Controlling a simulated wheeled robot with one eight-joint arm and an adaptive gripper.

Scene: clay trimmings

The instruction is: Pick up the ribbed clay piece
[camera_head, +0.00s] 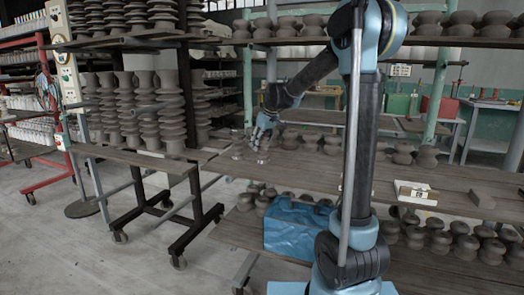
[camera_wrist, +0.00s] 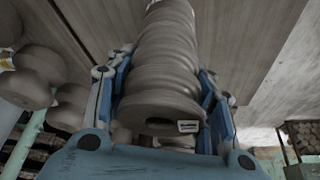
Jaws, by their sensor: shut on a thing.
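A grey-brown ribbed clay piece (camera_wrist: 165,60), built of stacked round discs, fills the middle of the wrist view, with a small white label on its near end. My gripper (camera_wrist: 163,85) has its blue fingers on both sides of this piece and is shut on it. In the head view my gripper (camera_head: 263,136) is over the left end of the middle wooden shelf. The held piece is small and hard to make out there, so I cannot tell whether it touches the shelf.
Tall ribbed clay stacks (camera_head: 128,105) stand on a wheeled rack to the left. More rounded clay pieces (camera_head: 300,138) line the back of the middle shelf (camera_head: 300,176). A white box (camera_head: 415,193) lies on its right part.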

